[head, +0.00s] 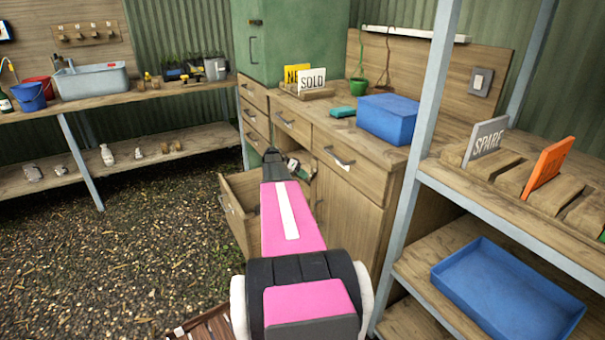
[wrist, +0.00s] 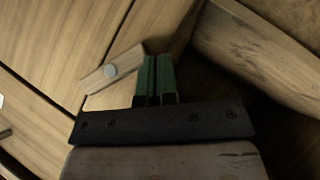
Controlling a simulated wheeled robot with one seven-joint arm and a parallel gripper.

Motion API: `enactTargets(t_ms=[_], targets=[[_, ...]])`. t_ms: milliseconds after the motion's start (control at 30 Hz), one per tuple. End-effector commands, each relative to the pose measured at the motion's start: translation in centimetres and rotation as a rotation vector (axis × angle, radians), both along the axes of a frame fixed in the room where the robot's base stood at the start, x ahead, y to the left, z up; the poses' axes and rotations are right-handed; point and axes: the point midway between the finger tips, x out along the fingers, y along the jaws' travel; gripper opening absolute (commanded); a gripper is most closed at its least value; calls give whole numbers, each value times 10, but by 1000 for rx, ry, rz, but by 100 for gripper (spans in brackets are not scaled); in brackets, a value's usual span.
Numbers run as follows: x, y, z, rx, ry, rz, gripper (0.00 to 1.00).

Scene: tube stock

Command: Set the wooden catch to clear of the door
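In the wrist view the wooden catch (wrist: 100,77) is a short pale strip with a round grey pivot. It lies slanted, and its lower left end reaches over the dark seam beside the wood panel that looks like the door (wrist: 70,40). My gripper (wrist: 155,68) has two green fingers side by side, shut with only a thin line between them. They are at the catch's right end, very close to it; I cannot tell if they touch. In the head view my gripper (head: 272,158) is at the cabinet front by the door (head: 345,205); the catch is hidden there.
An open drawer (head: 238,205) sticks out left of my arm; its wall (wrist: 265,55) is close right of my fingers. A shelf post (head: 415,150) stands to the right. A blue box (head: 387,117) is on the counter. The gravel floor at left is clear.

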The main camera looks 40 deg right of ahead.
Motion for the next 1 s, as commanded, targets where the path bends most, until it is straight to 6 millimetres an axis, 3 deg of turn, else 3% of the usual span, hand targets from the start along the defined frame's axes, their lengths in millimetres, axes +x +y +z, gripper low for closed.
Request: enactTargets(t_ms=[467, 1000], targets=[[-11, 1, -17, -1, -1, -1, 0], [-12, 1, -18, -1, -2, -1, 0]])
